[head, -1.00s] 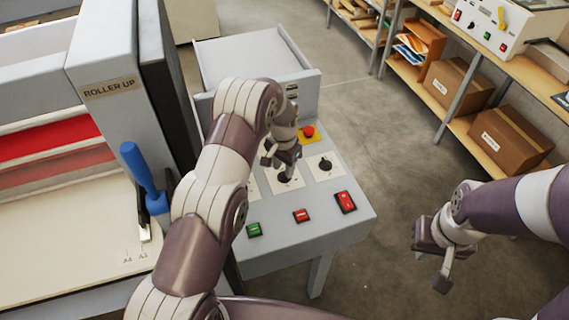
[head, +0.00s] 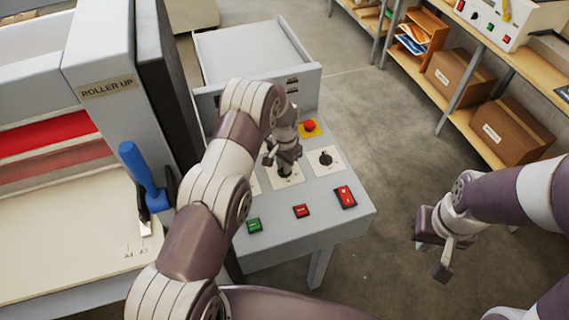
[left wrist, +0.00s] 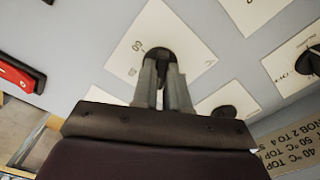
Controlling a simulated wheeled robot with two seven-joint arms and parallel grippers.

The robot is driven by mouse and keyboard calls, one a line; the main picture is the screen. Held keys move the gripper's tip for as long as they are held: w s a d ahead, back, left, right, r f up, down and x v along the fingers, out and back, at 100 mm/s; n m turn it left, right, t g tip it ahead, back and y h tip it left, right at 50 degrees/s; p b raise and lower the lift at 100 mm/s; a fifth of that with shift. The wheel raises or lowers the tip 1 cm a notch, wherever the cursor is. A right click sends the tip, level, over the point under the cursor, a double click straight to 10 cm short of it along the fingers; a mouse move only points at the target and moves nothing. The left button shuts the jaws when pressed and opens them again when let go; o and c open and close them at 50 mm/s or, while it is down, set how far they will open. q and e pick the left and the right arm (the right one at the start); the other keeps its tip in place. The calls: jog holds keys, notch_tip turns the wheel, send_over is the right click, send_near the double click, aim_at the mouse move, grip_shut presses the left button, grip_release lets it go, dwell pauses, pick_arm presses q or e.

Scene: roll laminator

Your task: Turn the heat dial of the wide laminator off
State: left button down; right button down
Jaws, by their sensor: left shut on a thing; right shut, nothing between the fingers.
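The wide laminator's grey control panel (head: 325,210) carries black dials on white plates. My left gripper (head: 283,165) is over the middle dial plate (head: 287,181), left of another dial (head: 326,158). In the left wrist view my left gripper (left wrist: 163,70) points at a black dial (left wrist: 160,53), its fingers shut on the knob. The dial's plate (left wrist: 150,25) has small marks that I cannot read surely. The fingers hide most of the knob, so its pointer direction is unclear. My right gripper (head: 441,258) is shut and empty, over the floor right of the panel.
A red emergency button (head: 309,126) stands behind the dials. A green switch (head: 254,226) and red switches (head: 301,211) (head: 345,196) line the front. A blue-handled tool (head: 143,172) is at the left. Shelves (head: 470,125) with boxes stand at the right.

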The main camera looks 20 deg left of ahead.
pick_arm(q)
jog(key=shift+w+f+n+b, duration=0.1)
jog(key=shift+f+n+b, duration=0.05)
jog(key=shift+n+b, duration=0.75)
jog(key=n+b, duration=0.6)
jog(key=shift+n, duration=0.4)
jog(key=shift+r+n+b, duration=0.15)
jog(key=shift+n+b, duration=0.2)
jog(key=shift+n, duration=0.45)
jog(key=shift+r+n+b, duration=0.15)
jog(key=shift+n+b, duration=0.15)
jog(key=shift+n, duration=0.5)
jog(key=shift+r, duration=0.1)
jog(key=c, duration=1.4)
grip_release()
jog(key=shift+c, duration=0.2)
jog(key=o, duration=0.3)
